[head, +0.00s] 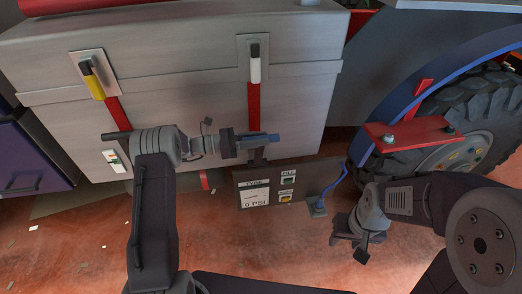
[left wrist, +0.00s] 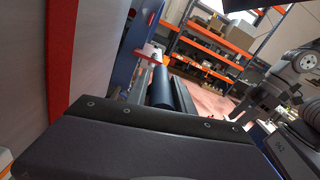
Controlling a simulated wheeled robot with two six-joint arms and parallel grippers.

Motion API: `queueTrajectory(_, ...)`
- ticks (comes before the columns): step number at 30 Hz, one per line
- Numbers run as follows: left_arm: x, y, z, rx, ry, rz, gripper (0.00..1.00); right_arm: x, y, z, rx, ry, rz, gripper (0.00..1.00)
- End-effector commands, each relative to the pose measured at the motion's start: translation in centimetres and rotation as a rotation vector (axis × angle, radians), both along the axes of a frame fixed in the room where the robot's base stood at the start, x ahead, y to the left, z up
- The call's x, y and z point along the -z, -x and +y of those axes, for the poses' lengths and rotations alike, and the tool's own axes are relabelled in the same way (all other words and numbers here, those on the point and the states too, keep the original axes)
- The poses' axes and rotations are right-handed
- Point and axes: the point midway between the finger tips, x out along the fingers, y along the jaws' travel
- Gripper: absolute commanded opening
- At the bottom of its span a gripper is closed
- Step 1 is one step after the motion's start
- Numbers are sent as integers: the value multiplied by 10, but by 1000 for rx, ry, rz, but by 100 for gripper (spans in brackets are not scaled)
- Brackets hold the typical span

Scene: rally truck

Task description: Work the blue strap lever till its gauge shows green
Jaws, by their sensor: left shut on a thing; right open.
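In the head view the blue strap lever (head: 266,138) lies about level across the lower part of the right red strap, low on the front of a grey chest. My left gripper (head: 250,142) is shut on it, with its blue end sticking out to the right. In the left wrist view a dark blue bar (left wrist: 162,88), apparently the lever, shows beyond the gripper body. I cannot make out a gauge for the blue lever; my gripper covers that area. My right gripper (head: 352,236) is open and empty, low in front of the wheel.
A yellow lever (head: 94,84) and a white lever (head: 255,69) sit higher on the grey chest (head: 180,70). A small plate (head: 116,161) is at lower left. A tyre panel (head: 262,191) stands below, with a blue hose (head: 340,178). A wheel (head: 475,120) is at right.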

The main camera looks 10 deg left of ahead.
Motion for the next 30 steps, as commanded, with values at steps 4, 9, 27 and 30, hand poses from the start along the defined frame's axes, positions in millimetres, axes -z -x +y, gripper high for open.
queueTrajectory(4, -3, -11, 3, 0, 1, -1, 0, 5, 0, 0, 0, 0, 0, 47)
queueTrajectory(9, -6, -18, 6, -1, 0, -1, 0, 7, 0, 0, 0, 0, 0, 47)
queueTrajectory(27, -6, -20, 6, -2, 0, 1, 47, 7, 0, 0, 0, 0, 0, 47)
queueTrajectory(30, -6, -20, 6, -2, 0, 0, 47, 7, 0, 0, 0, 0, 0, 47)
